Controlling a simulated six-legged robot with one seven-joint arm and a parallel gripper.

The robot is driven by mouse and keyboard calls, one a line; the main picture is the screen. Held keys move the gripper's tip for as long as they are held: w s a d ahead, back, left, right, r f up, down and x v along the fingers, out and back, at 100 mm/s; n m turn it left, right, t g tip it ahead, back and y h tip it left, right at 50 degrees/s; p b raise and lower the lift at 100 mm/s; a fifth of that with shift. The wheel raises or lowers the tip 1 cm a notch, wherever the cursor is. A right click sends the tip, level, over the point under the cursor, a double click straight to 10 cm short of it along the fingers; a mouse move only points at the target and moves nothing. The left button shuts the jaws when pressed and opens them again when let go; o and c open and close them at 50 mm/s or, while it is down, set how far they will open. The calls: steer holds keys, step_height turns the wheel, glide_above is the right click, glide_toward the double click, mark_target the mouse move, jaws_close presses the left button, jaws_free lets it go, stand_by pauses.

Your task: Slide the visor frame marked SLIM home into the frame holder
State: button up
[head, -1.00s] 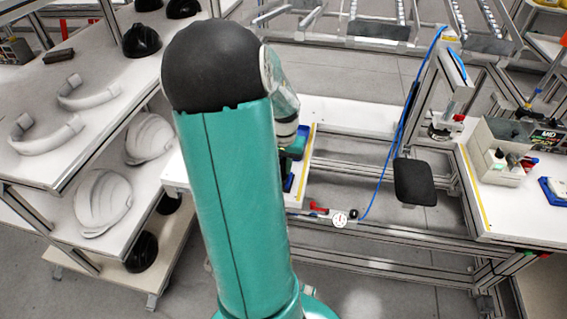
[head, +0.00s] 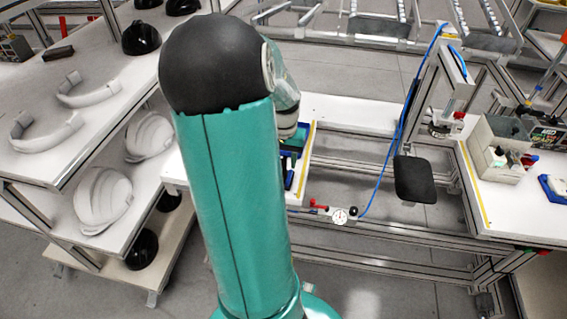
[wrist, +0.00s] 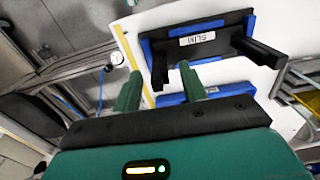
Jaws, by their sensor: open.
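A black visor frame with a white label (wrist: 202,37) reading SLIM, upside down, shows in the wrist view. It is a long bar with two prongs pointing toward my gripper. Blue pieces (wrist: 147,47) show behind and around it; I cannot tell how deeply it sits in them. Another blue part (wrist: 232,88) lies just below it in the picture. My gripper (wrist: 159,86) is open, its two green fingers apart. The frame's left prong tip shows between the fingers, seemingly untouched. In the head view my arm hides most of the gripper and frame; blue parts (head: 289,172) show beside it.
A white bench (head: 350,113) with a yellow edge strip lies under the parts. A shelf (head: 110,110) with visor bands and helmet shells stands at left. A black pad (head: 415,180) and a grey box (head: 497,150) are at right.

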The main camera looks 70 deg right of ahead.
step_height(320, 180, up, 11)
steer(key=shift+r, duration=0.2)
stand_by(0.6)
